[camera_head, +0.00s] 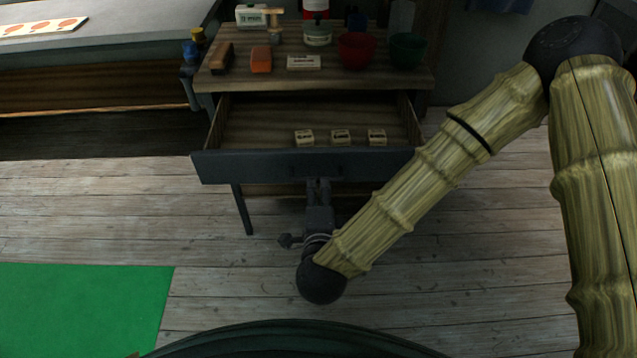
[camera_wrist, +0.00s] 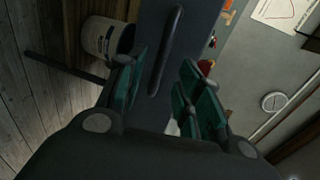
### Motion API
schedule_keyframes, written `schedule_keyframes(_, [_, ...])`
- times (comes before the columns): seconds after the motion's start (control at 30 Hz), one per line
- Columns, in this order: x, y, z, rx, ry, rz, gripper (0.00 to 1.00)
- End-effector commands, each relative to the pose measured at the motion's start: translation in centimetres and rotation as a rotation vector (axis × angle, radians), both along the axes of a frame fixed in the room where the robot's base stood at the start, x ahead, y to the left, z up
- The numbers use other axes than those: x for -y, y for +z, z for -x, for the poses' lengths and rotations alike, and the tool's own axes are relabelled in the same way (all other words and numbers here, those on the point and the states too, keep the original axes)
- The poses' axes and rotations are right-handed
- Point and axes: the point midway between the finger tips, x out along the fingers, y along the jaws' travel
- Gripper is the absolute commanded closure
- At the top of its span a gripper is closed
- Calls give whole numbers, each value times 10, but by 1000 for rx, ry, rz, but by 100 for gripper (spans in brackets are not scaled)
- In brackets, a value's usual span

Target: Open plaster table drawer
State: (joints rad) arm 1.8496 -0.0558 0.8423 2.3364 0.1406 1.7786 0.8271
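The plaster table (camera_head: 420,82) stands at the back middle with its wooden top. Its drawer (camera_head: 250,168) has a dark grey front and is pulled well out, with the inside showing. Three small labelled blocks (camera_head: 341,136) lie in it. My gripper (camera_head: 318,183) is at the middle of the drawer front, low against it in the head view. In the wrist view, its teal fingers (camera_wrist: 168,82) are spread apart, with the drawer's dark bar handle (camera_wrist: 166,50) ahead of the gap between them. I cannot tell whether the fingers touch the handle.
On the tabletop are a brush (camera_head: 221,57), an orange block (camera_head: 261,60), a red bowl (camera_head: 357,51), a green bowl (camera_head: 407,51) and a lidded jar (camera_head: 318,36). A workbench (camera_head: 120,35) stands left. A pale bucket (camera_wrist: 100,38) shows in the wrist view. A green mat (camera_head: 85,310) lies front left.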

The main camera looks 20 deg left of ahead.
Motion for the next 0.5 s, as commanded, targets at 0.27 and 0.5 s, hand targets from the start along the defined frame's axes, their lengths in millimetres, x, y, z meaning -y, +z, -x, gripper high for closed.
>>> schedule_keyframes(0.27, [16,9,42,-2,2,0,65])
schedule_keyframes(0.5, [21,13,57,0,1,0,65])
